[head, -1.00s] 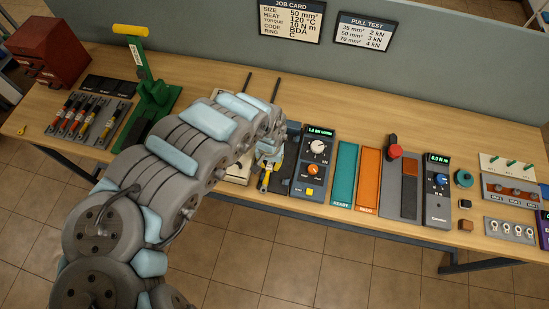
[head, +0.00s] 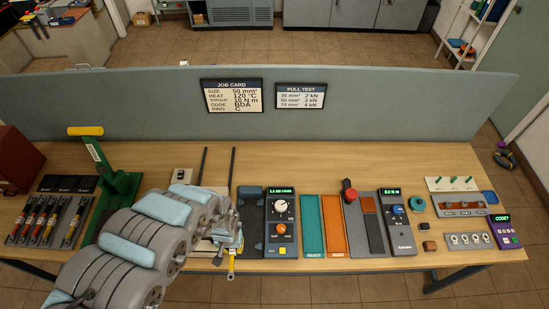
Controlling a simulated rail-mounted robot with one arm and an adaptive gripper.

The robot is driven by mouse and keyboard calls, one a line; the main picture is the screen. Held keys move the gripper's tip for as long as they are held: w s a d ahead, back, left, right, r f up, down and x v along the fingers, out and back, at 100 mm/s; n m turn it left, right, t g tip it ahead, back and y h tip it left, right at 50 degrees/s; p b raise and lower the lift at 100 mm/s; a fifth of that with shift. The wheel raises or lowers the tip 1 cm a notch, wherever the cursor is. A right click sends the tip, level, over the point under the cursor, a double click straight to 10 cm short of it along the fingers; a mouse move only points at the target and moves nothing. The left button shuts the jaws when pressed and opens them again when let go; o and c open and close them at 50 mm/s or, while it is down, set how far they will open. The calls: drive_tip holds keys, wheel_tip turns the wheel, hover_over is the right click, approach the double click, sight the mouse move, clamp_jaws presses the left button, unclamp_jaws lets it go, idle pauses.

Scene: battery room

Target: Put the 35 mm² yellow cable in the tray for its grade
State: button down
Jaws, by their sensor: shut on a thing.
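My gripper (head: 229,241) is at the bench's front edge, left of the dark meter unit, partly hidden by my own arm. It is shut on the yellow cable (head: 231,264), a short piece that hangs down with a metal end at the bottom. The teal tray (head: 312,225), labelled READY, and the orange tray (head: 333,225), labelled REDO, lie side by side to the right of the meter unit. Both look empty. The pull test card (head: 301,96) on the panel lists 35 mm² at 2 kN.
The meter unit (head: 281,224) has a lit green display, too small to read surely. A grey device with a red knob (head: 348,186) stands right of the trays. A green press (head: 121,185) and several cables in a rack (head: 45,222) are at left. Two dark rods rise behind my gripper.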

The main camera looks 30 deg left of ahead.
drive_tip(key=w+d+r+m, duration=0.1)
drive_tip(key=w+d+r, duration=0.3)
drive_tip(key=w+r, duration=0.3)
drive_tip(key=w+d+r+m, duration=0.1)
drive_tip(key=w+d+r, duration=0.4)
drive_tip(key=w, duration=0.5)
drive_tip(key=w+d+r+m, duration=0.1)
drive_tip(key=w+d+r, duration=0.35)
drive_tip(key=w, duration=0.35)
drive_tip(key=w+d+r+m, duration=0.1)
drive_tip(key=w+d+r, duration=0.3)
drive_tip(key=d+r, duration=0.5)
drive_tip(key=w+d+r+m, duration=0.2)
drive_tip(key=w+d+r, duration=0.2)
drive_tip(key=d+r, duration=0.6)
wheel_tip(320, 180, up, 2)
drive_tip(key=shift+w+r, duration=0.15)
drive_tip(key=shift+w, duration=0.1)
